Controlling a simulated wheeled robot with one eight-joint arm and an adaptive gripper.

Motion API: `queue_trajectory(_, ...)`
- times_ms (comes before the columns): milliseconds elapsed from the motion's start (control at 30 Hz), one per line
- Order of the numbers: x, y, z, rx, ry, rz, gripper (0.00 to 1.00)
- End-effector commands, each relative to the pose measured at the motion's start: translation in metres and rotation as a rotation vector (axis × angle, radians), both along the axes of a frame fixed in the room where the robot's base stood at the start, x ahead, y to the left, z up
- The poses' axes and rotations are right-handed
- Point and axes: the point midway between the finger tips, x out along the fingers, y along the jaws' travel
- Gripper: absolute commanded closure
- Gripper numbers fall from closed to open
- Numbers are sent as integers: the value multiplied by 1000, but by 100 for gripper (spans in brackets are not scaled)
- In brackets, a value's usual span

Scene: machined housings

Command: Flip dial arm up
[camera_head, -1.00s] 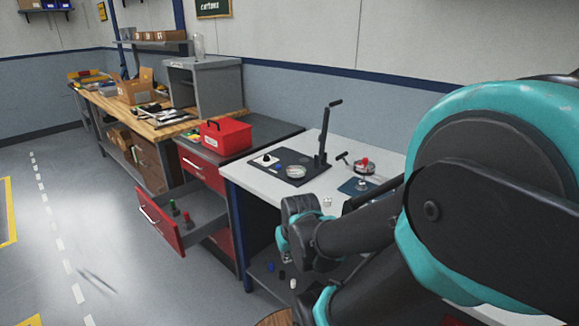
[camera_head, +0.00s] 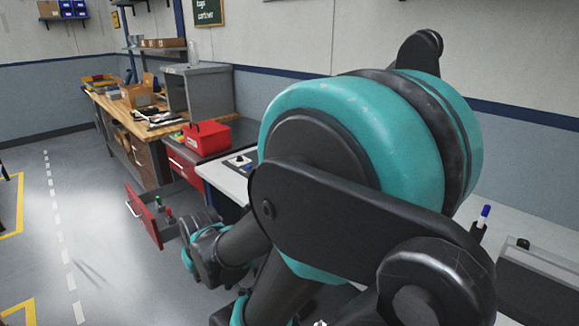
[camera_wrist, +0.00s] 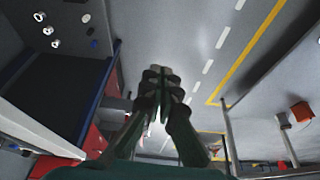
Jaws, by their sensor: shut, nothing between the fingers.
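No dial arm can be made out now; my own arm covers most of the white workbench (camera_head: 224,182) in the head view. Only the left end of a dark plate (camera_head: 232,165) with a white knob (camera_head: 240,160) shows on the bench, beside my arm. My gripper (camera_wrist: 161,74) is shut and empty in the wrist view, with its fingertips over the grey floor. It is away from the plate and touches nothing that I can see.
A red drawer (camera_head: 143,218) stands open beside the bench, close to my wrist, with small bottles inside. A red toolbox (camera_head: 203,138) stands on the cabinet behind it. Small white cylinders (camera_wrist: 55,44) lie at the upper left of the wrist view.

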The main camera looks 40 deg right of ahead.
Motion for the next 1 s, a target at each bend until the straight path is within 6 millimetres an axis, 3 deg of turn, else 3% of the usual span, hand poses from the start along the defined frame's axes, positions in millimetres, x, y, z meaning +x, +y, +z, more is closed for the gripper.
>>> queue_trajectory(133, 10, -13, 4, -57, -4, 39, 100)
queue_trajectory(233, 32, -42, 14, -187, -2, 130, 100)
queue_trajectory(367, 71, -107, 36, -458, 50, 328, 100)
queue_trajectory(467, 100, -166, 57, -685, 149, 508, 100)
queue_trajectory(600, 130, -248, 86, -955, 363, 762, 100)
queue_trajectory(700, 145, -299, 105, -1091, 537, 925, 100)
queue_trajectory(833, 155, -346, 123, -1191, 734, 1088, 100)
queue_trajectory(1000, 160, -376, 135, -1237, 879, 1200, 100)
